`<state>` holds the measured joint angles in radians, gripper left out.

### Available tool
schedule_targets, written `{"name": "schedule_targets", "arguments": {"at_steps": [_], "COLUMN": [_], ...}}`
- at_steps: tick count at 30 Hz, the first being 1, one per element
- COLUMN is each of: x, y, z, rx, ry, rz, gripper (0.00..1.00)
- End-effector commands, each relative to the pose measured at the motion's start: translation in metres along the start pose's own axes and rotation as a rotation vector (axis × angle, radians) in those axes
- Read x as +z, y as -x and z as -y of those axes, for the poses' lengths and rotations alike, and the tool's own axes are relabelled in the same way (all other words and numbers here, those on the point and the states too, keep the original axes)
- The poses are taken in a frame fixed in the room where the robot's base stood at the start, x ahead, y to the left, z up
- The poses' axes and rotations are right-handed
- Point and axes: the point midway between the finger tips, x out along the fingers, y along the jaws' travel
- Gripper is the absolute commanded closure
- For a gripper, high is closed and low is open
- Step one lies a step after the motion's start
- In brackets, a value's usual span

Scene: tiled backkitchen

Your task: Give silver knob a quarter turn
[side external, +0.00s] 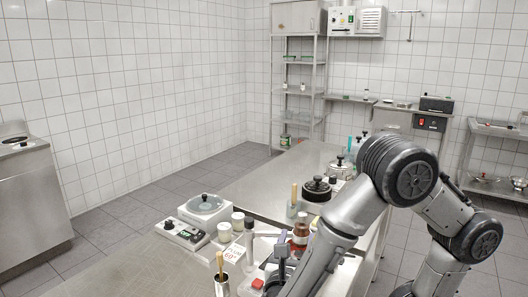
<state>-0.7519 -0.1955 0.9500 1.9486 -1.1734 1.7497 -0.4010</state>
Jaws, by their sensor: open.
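I cannot make out a silver knob for certain at this size. A pale countertop device (195,226) with a round grey plate on top stands on the steel counter, left of my gripper. Its front panel (182,233) carries a dark round knob and small markings too small to read. My arm comes in from the right and reaches down to the bottom centre. My gripper (272,258) is open there, low among the things on the counter, partly hidden by the arm and crowded by items. I see nothing held in it.
Several jars (238,222), a price card (234,254) and a metal cup with a wooden-handled tool (221,284) crowd around my gripper. A black-lidded pot (318,189) stands behind. The steel counter (120,272) is clear at the front left.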

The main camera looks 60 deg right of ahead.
Motion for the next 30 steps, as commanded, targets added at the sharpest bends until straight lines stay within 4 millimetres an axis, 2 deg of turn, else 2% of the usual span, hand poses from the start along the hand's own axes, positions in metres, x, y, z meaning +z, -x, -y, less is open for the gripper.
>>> {"name": "schedule_targets", "arguments": {"at_steps": [4,16,23,30], "x": [0.001,0.025,0.037,0.036], "y": [0.012,-0.024,-0.043,-0.051], "z": [0.001,0.024,0.058,0.102], "rx": [-0.004,-0.174,-0.338,-0.531], "ry": [-0.002,-0.120,-0.252,-0.456], "rz": [0.000,-0.064,-0.182,-0.364], "gripper": [0.39,0.39,0.39,0.39]}}
